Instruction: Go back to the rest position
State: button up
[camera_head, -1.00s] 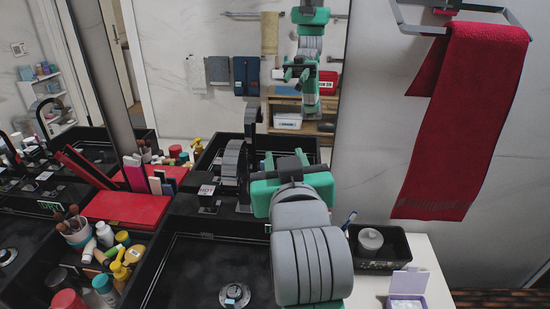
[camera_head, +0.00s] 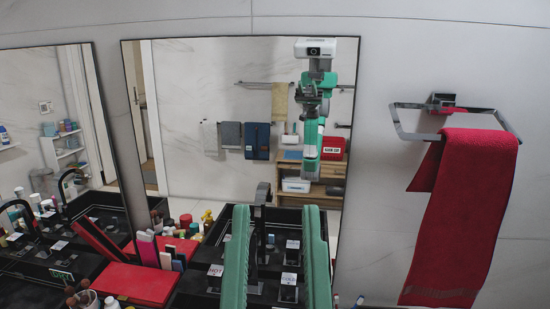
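Two green parts of my arm stand upright in the lower middle, in front of the black basin area. My gripper does not show directly. The mirror (camera_head: 200,120) reflects my white camera head and green arm, with a small dark shape on the arm, but I cannot make out the gripper's fingers in it. Behind and between the green parts are a dark curved faucet (camera_head: 262,196) and small blocks labelled HOT (camera_head: 215,271) and COLD (camera_head: 290,279).
A red towel (camera_head: 455,215) hangs from a metal holder (camera_head: 397,118) at the right. A red box (camera_head: 140,283) stands left of my arm, with several bottles behind it. A second mirror (camera_head: 35,100) is at the far left. The wall above the mirrors is bare.

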notch_tip(320, 180, up, 34)
jog(key=p, duration=2.9)
jog(key=shift+a+f+p, duration=0.2)
jog(key=shift+p, duration=0.2)
